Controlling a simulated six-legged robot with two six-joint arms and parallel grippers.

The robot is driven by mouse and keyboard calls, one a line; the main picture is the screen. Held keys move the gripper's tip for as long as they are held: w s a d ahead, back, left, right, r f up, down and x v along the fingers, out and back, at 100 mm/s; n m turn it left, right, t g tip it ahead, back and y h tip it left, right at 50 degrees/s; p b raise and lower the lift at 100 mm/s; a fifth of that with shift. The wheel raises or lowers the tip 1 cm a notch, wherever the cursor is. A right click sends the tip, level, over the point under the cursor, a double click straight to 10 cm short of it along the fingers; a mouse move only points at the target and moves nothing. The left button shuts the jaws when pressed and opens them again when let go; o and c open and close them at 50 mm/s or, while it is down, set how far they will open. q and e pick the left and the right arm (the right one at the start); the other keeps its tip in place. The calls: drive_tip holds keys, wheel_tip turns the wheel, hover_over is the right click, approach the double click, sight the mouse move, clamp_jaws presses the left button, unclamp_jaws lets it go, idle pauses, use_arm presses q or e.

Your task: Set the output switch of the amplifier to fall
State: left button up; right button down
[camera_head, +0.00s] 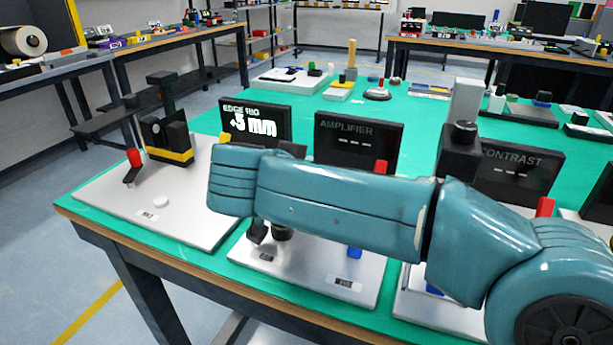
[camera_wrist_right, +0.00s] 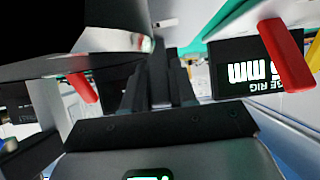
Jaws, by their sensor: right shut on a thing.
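The amplifier's black display (camera_head: 358,142) reads "AMPLIFIER" with dashes below and stands behind my right arm. Its pale base plate (camera_head: 310,282) shows below the arm, with a blue part (camera_head: 354,252) and small label plates near the front. A red lever (camera_head: 380,167) rises behind the arm. My right arm hides most of the station, and I cannot make out the output switch or its setting. In the right wrist view my right gripper (camera_wrist_right: 160,80) is shut on a dark part that I cannot identify. My left gripper is not in view.
The edge rig display (camera_head: 255,124) reads "+5 mm"; it also shows upside down in the right wrist view (camera_wrist_right: 285,70). The edge rig plate (camera_head: 105,205) holds a red lever (camera_head: 133,158). The contrast display (camera_head: 515,170) stands to the right. The green tabletop behind holds several small items.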

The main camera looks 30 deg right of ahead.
drive_tip(key=c, duration=1)
unclamp_jaws()
drive_tip(key=p+v, duration=0.4)
drive_tip(key=v, duration=1.2)
drive_tip(key=shift+a, duration=0.15)
drive_tip(key=shift+s, duration=0.1)
